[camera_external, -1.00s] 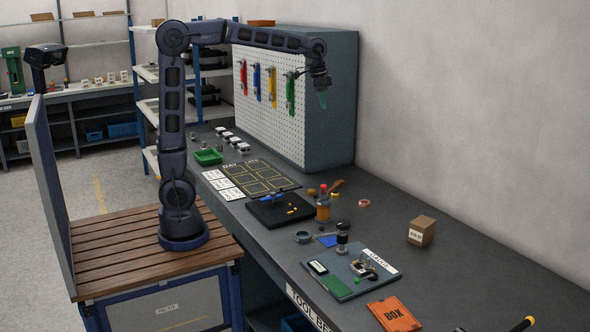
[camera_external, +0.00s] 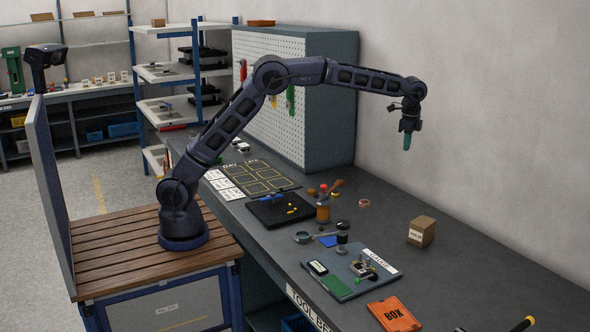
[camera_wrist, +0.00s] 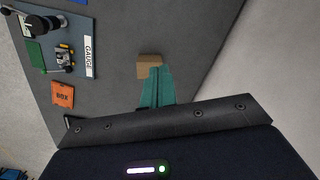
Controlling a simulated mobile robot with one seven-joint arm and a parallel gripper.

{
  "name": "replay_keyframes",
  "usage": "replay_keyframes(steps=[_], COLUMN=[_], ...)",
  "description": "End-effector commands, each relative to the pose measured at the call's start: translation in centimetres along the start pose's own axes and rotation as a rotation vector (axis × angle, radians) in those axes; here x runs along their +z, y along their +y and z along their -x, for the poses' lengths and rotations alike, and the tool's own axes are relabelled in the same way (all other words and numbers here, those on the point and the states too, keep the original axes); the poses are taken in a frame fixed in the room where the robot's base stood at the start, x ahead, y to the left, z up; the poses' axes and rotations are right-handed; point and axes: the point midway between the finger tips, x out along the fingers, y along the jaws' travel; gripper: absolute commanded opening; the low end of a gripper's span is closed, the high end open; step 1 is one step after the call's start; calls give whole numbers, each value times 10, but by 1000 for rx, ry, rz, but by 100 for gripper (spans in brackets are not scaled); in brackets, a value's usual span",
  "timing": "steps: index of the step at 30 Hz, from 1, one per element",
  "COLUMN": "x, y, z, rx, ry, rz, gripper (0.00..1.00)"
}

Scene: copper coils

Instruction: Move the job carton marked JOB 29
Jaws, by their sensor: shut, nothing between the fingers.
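A small brown carton (camera_external: 422,231) with a white label stands on the dark bench top, near the wall at the right. The label is too small to read for certain. My gripper (camera_external: 407,142) hangs in the air above the bench, higher than the carton and a little to its left in the external view. Its teal fingers point down and are shut with nothing held. In the wrist view the carton (camera_wrist: 150,60) lies just beyond the tips of the fingers (camera_wrist: 158,72), which cover part of it.
A gauge board (camera_external: 350,272) and an orange BOX card (camera_external: 394,314) lie left of the carton. A black tray (camera_external: 272,212) and pegboard cabinet (camera_external: 330,100) are farther back. The bench around the carton is clear. The wall (camera_external: 500,130) runs behind it.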

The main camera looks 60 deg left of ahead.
Motion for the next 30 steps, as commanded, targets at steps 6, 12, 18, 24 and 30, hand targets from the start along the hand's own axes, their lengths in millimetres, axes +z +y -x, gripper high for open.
replay_keyframes(steps=[6,12,18,24,30], x=[-72,-131,-183,-215,-224], y=[19,47,84,115,127], z=[-52,-101,-154,-192,-208], rx=[-3,-7,-10,-14,-14], ry=[-49,-93,-136,-167,-178], rz=[-130,-254,-380,-474,-506], gripper=[0,0,0,0,0])
